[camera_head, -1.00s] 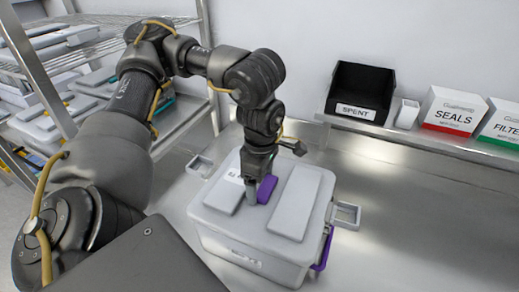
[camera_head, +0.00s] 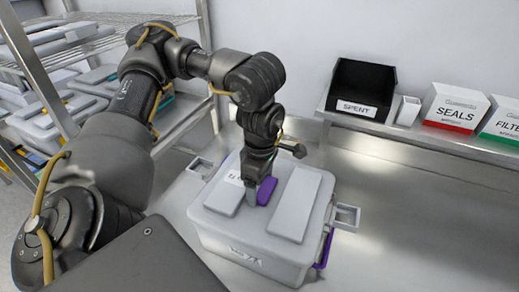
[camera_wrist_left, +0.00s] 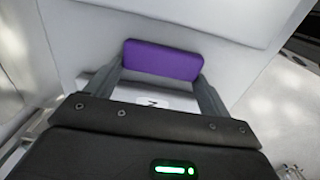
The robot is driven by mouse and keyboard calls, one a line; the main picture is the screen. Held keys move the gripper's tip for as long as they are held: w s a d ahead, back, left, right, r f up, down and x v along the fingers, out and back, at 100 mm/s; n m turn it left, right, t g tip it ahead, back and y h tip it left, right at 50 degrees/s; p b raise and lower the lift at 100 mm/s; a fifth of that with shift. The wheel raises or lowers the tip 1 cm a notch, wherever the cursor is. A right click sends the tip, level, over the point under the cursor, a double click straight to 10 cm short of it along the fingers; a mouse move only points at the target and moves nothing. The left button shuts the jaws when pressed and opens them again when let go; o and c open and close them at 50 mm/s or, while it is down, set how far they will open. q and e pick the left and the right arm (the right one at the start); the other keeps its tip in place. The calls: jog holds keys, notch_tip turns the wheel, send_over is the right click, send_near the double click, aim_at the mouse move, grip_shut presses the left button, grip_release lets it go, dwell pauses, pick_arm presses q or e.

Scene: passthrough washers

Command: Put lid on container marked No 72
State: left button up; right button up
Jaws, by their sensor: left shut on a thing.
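The grey container (camera_head: 225,245) stands on the metal bench in the head view, with a dark mark on its front too blurred to read. The pale lid (camera_head: 298,205) lies on top of it and looks level; I cannot tell whether it is fully seated. My left gripper (camera_head: 257,197) points down at the middle of the lid and is shut on its purple handle (camera_head: 268,189). The handle (camera_wrist_left: 162,60) also shows between the fingers (camera_wrist_left: 155,82) in the left wrist view. A purple latch (camera_head: 326,248) hangs on the container's right side. My right gripper is not in view.
A black SPENT bin (camera_head: 360,90), a small white cup (camera_head: 408,111), a SEALS box (camera_head: 454,108) and another box (camera_head: 503,124) stand on a ledge behind. A wire rack (camera_head: 100,50) with grey containers is at left. The bench (camera_head: 420,225) is clear at right.

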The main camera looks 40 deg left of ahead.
pick_arm(q)
jog(key=shift+f+b, duration=0.45)
jog(key=shift+f, duration=0.25)
dwell(0.7)
dwell(0.4)
jog(key=o, duration=1.5)
jog(key=shift+c, duration=0.2)
jog(key=shift+r, duration=0.1)
jog(key=shift+r+p, duration=3.4)
